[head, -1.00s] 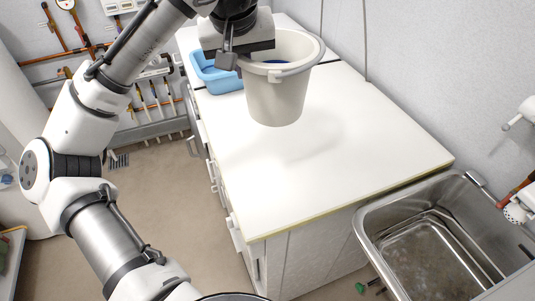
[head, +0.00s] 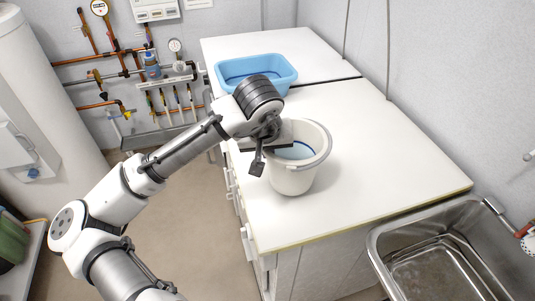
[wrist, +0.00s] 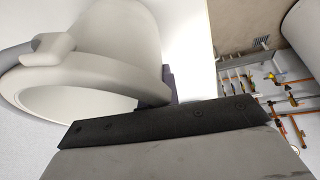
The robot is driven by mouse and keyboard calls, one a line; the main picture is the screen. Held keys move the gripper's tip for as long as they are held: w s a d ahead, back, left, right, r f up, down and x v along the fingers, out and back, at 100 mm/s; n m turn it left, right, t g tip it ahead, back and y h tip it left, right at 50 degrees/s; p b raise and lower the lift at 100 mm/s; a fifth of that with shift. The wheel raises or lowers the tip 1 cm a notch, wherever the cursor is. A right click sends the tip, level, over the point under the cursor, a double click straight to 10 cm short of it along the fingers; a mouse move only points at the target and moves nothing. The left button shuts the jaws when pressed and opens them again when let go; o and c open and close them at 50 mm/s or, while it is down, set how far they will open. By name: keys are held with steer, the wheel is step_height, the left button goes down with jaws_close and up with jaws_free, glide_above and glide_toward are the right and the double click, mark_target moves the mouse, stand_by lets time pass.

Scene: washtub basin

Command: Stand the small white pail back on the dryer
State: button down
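The small white pail (head: 293,178) is upright over the near white worktop (head: 390,160), close to its left edge. Its base looks on or just above the surface; I cannot tell whether it touches. Something blue shows inside it. My gripper (head: 277,146) is at the left side of the pail's rim. In the wrist view, the pail (wrist: 120,40) fills the upper left, and a dark finger (wrist: 156,90) lies against its wall by the rim. The other finger is hidden. The gripper appears shut on the rim. I cannot make out a separate dryer front.
A blue basin (head: 255,70) stands behind the pail, near the seam with the far white top (head: 310,50). A metal sink (head: 385,245) is at the lower right. Pipes and gauges (head: 120,50) line the back wall. The worktop right of the pail is clear.

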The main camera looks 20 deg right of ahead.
steer(key=shift+f, duration=1.05)
steer(key=c, duration=1.6)
jaws_free()
steer(key=b+v, duration=0.1)
steer(key=v, duration=1.1)
steer(key=shift+b, duration=0.4)
